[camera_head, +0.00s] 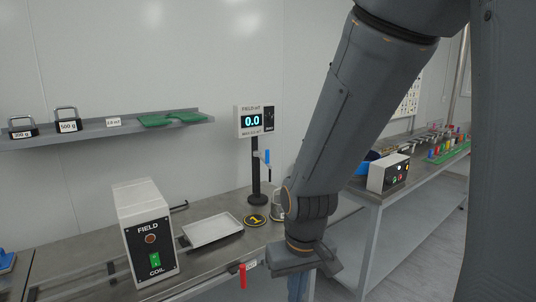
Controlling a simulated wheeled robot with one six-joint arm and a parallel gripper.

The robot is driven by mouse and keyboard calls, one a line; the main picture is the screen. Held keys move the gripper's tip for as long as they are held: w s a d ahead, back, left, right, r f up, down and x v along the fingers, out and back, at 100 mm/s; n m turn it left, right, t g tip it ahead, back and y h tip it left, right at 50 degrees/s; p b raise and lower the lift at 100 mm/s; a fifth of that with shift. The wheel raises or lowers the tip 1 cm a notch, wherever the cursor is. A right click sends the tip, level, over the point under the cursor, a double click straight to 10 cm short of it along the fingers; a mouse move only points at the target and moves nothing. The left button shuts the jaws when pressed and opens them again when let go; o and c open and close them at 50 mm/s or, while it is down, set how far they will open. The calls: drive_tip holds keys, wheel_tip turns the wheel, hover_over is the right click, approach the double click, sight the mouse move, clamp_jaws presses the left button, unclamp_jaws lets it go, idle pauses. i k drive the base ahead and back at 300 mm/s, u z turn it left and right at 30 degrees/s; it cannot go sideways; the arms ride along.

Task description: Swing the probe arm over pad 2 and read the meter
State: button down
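The meter (252,121) stands on a black post above the bench and its display reads 0.0. Below it on the post is a small blue part (267,157) with a dark tip hanging down, which may be the probe arm. A round black and yellow pad marked 1 (255,219) lies at the post's foot. I see no pad marked 2; my arm hides the bench to the right. My gripper (306,266) hangs at the bench's front edge, right of and nearer than pad 1. Its fingers are not clear enough to tell open from shut.
A white FIELD COIL box (150,250) with a green switch and a white tray (212,230) stand on the bench. A red tag (243,274) hangs at its front edge. A wall shelf (100,130) holds weights. Another bench with a control box (388,174) is at right.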

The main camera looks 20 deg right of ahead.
sight(263, 160)
drive_tip(key=z, duration=0.6)
drive_tip(key=i, duration=0.95)
drive_tip(key=u, duration=0.15)
